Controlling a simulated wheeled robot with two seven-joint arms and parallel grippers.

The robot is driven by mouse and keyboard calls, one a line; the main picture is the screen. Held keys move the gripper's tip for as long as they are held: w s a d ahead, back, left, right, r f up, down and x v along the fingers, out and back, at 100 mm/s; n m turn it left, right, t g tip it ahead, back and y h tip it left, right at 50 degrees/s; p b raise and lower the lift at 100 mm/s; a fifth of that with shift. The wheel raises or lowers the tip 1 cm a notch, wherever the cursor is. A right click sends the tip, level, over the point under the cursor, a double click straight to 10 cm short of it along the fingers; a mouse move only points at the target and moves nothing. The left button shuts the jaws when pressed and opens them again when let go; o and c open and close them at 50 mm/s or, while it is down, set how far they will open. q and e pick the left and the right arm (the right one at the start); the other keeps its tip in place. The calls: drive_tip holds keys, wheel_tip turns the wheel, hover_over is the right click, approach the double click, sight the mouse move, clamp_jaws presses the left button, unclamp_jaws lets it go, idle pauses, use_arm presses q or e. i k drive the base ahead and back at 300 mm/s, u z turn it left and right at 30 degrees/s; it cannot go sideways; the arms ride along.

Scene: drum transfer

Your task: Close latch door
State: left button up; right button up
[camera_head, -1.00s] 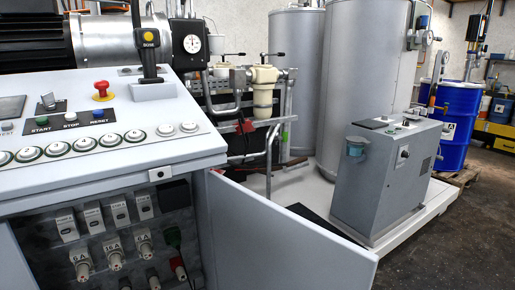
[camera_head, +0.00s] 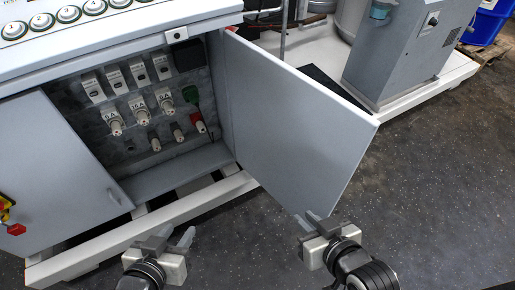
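The grey cabinet door (camera_head: 290,125) stands wide open, swung out to the right from the cabinet opening. Its free edge faces right and toward me. A small square latch plate (camera_head: 177,34) with a dark hole is on the frame above the opening. Fuses, switches and a green and a red plug (camera_head: 197,121) show inside the cabinet. My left gripper (camera_head: 177,233) is open and empty, low in front of the cabinet. My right gripper (camera_head: 307,218) looks open and empty, near the door's lower corner in the picture; I cannot tell whether it touches the door.
A second grey door (camera_head: 58,165) covers the left part of the cabinet. A red and yellow switch (camera_head: 10,222) is at the far left. A white base rail (camera_head: 75,262) runs below. A grey machine box (camera_head: 410,55) stands behind the door. Dark floor (camera_head: 430,190) is clear at right.

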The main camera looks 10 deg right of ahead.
sight(304, 143)
drive_tip(key=u, duration=3.4)
drive_tip(key=k, duration=2.65)
drive_tip(key=z, duration=1.6)
drive_tip(key=i, duration=0.55)
drive_tip(key=u, duration=0.05)
drive_tip(key=k, duration=0.2)
drive_tip(key=u, duration=0.1)
